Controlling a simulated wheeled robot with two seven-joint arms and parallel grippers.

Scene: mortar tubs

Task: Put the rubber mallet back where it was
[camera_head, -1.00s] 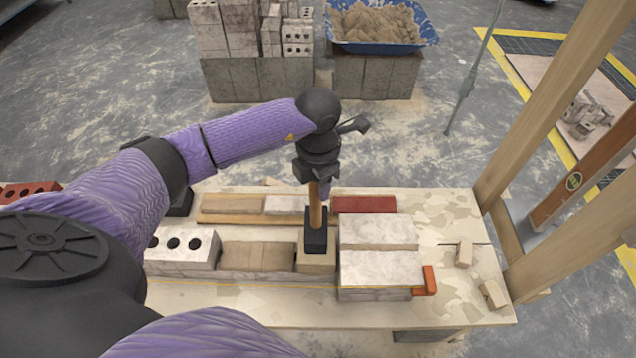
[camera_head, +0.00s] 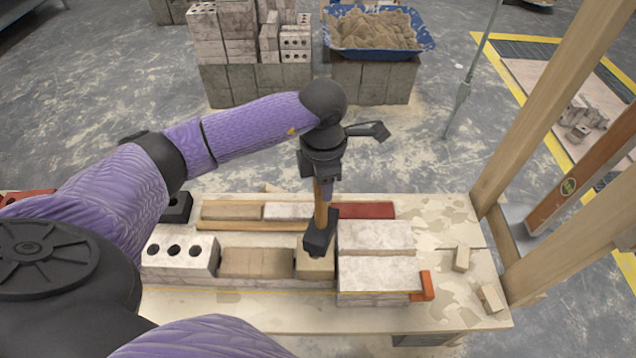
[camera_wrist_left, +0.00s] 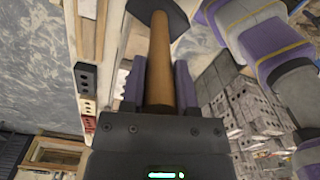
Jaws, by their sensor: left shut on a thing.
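The rubber mallet has a wooden handle and a black head (camera_head: 320,233). My left gripper (camera_head: 325,185) is shut on the mallet's handle, with the head hanging down and slightly tilted. In the head view the head appears over or against a tan block (camera_head: 315,265) in the row of bricks; I cannot tell whether it touches. In the left wrist view the handle (camera_wrist_left: 160,65) runs between the purple-sided fingers of my left gripper (camera_wrist_left: 157,85), with the black head beyond. My right gripper is not in view.
The workbench (camera_head: 450,215) carries pale bricks (camera_head: 375,272), a holed brick (camera_head: 180,250), a red strip (camera_head: 365,210), an orange piece (camera_head: 425,288) and small wood blocks (camera_head: 490,297). Wooden posts (camera_head: 545,110) stand at the right. A blue sand tub (camera_head: 420,38) is behind.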

